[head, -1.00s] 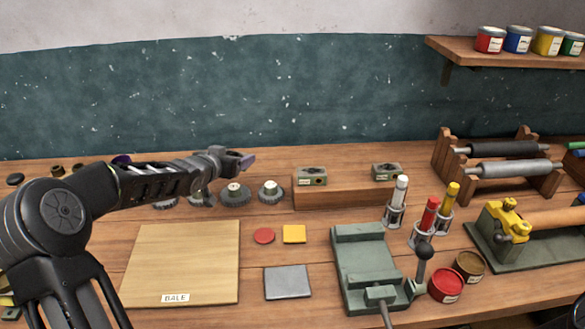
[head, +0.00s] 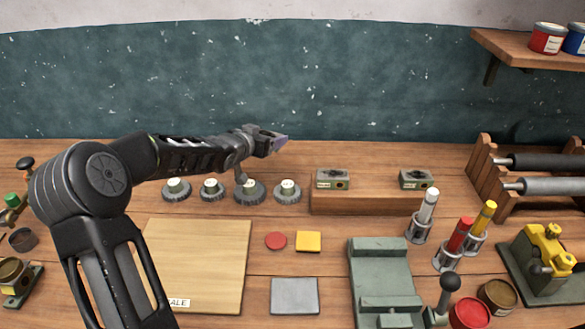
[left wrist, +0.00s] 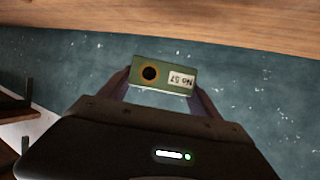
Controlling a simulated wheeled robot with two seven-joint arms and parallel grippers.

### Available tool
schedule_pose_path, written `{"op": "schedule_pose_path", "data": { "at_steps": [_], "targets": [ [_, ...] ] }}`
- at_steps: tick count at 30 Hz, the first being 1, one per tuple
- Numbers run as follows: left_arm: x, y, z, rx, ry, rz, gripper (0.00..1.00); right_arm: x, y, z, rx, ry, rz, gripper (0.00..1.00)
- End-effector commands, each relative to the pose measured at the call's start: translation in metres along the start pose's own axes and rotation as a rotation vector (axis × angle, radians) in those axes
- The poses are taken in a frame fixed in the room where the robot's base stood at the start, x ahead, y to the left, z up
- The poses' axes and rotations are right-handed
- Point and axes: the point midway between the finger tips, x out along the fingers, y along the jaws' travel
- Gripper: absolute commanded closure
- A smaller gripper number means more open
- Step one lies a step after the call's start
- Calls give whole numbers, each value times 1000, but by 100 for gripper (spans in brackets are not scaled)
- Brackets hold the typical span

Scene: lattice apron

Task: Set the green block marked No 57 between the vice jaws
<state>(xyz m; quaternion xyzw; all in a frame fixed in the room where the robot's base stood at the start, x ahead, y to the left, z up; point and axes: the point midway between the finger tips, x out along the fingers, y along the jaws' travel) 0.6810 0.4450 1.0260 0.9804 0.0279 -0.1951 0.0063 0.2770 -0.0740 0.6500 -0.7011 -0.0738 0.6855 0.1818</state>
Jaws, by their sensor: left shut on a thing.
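The green block marked No 57 (left wrist: 163,76) is between the fingers of my left gripper (left wrist: 163,92) in the left wrist view. Its white label reads upside down, beside a dark round hole with an orange rim. In the head view my left gripper (head: 274,140) is above the back of the bench, left of the wooden riser; the block cannot be made out there. The grey-green vice (head: 381,285) is on the bench, front right of the gripper, with its lower end cut off by the frame. Its jaws look empty. My right gripper is out of view.
Two similar blocks (head: 333,179) (head: 416,180) sit on the wooden riser (head: 365,201). Red, white and yellow-topped tubes (head: 459,236) stand right of the vice. Several grey geared knobs (head: 250,191) are below the gripper. A wooden board (head: 200,260) and grey plate (head: 294,295) lie left of the vice.

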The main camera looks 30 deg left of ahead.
Motion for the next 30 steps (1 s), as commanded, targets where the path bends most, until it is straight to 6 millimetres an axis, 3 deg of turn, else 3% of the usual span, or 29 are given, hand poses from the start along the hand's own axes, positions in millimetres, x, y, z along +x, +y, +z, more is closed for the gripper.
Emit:
{"op": "schedule_pose_path", "data": {
  "at_steps": [9,22,30],
  "targets": [
    [19,1,42,-1,4,2,100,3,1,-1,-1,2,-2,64],
    [22,1,50,2,6,1,100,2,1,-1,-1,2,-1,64],
    [34,0,78,1,4,1,100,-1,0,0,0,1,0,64]
  ]
}}
